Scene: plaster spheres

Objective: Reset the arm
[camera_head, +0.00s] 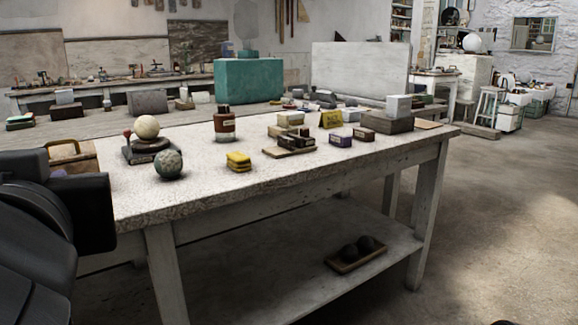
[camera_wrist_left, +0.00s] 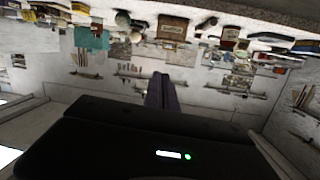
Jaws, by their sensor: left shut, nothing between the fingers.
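My left arm (camera_head: 55,215) comes in as a dark bulk at the left edge of the head view, beside the near left end of the stone-topped table (camera_head: 230,195). Its fingertips cannot be made out there. In the left wrist view my left gripper (camera_wrist_left: 161,78) shows as two dark fingers close together, shut and empty, with the room behind them. No object touches the fingers. My right gripper is not in view.
A cream sphere (camera_head: 146,127) rests on a dark stand, with a grey speckled sphere (camera_head: 169,164) beside it.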

